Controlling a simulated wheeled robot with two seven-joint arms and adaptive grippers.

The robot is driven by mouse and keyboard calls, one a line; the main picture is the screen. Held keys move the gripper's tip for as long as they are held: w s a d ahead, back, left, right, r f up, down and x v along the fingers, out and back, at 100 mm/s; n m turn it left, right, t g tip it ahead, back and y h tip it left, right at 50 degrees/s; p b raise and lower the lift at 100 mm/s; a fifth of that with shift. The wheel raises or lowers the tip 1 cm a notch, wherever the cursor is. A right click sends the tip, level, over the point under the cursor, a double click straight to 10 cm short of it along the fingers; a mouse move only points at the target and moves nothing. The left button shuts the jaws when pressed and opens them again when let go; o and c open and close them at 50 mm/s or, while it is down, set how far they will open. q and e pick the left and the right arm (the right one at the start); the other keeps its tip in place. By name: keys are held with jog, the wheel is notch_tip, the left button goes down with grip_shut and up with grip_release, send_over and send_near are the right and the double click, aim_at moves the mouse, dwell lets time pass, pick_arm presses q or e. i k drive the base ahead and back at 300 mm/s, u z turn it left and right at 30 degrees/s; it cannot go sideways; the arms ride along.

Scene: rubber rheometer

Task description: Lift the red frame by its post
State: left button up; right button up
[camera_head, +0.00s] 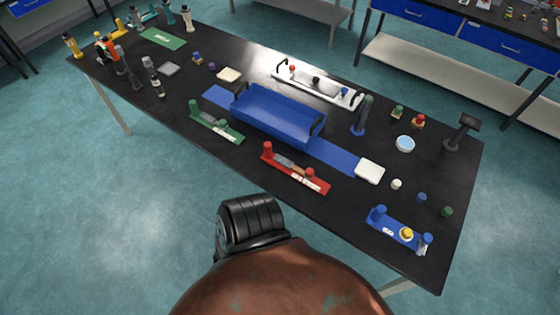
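The red frame (317,186) lies near the front edge of the black table, at the middle. It is a long flat red base with a red post (267,151) standing at its left end. A shorter red post (310,174) stands toward its right end. A grey and brown item, too small to name, lies along the base between the posts. Neither of my grippers is in view, and nothing touches the frame.
Behind the red frame is a blue tray (275,119) with black handles. A green frame (225,131) lies to its left and a blue frame (395,230) to its right. A white block (370,171) lies nearby. The black table (330,210) is bare just in front.

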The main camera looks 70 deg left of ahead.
aim_at(282, 163)
jog(key=u, duration=0.9)
jog(key=i, duration=0.8)
jog(key=u, duration=0.9)
